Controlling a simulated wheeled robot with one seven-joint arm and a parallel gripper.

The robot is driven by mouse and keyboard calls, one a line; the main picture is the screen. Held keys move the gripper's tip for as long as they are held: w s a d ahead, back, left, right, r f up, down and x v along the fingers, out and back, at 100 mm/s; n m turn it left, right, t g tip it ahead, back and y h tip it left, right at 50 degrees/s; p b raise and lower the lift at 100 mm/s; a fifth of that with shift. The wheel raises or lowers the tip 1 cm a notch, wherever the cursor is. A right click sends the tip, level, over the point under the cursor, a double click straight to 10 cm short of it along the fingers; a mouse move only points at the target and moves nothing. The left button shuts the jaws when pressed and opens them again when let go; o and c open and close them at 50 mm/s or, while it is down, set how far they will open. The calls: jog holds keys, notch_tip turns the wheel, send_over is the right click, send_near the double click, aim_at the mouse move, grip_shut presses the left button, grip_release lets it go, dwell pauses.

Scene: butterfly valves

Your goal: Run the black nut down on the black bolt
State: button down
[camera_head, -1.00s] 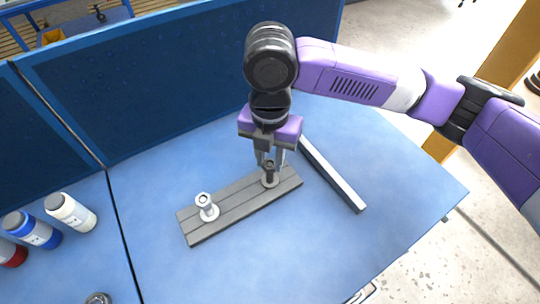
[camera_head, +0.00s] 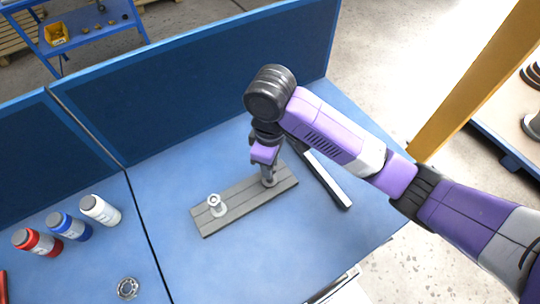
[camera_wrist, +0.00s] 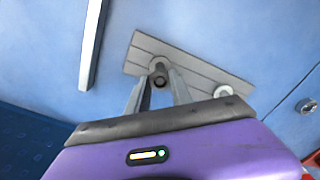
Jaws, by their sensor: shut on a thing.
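The black bolt (camera_wrist: 158,82) stands upright on the right part of a grey slotted plate (camera_head: 233,213). My gripper (camera_head: 268,182) points down over it, and its two fingers (camera_wrist: 157,92) are shut around the dark top of the bolt. The black nut is hidden between the fingers, so I cannot tell its height on the thread. A light metal bolt with a nut (camera_head: 216,204) stands on the plate's left part, apart from my gripper. It also shows in the wrist view (camera_wrist: 221,90).
A metal bar (camera_head: 328,180) lies right of the plate. Red (camera_head: 37,242), blue (camera_head: 69,226) and white (camera_head: 100,210) bottles and a metal ring (camera_head: 127,288) are at the left. A blue panel (camera_head: 200,90) stands behind. The table front is clear.

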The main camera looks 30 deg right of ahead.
jog(key=m, duration=0.5)
jog(key=shift+f, duration=0.1)
jog(key=c, duration=1.4)
grip_release()
jog(key=shift+o, duration=0.2)
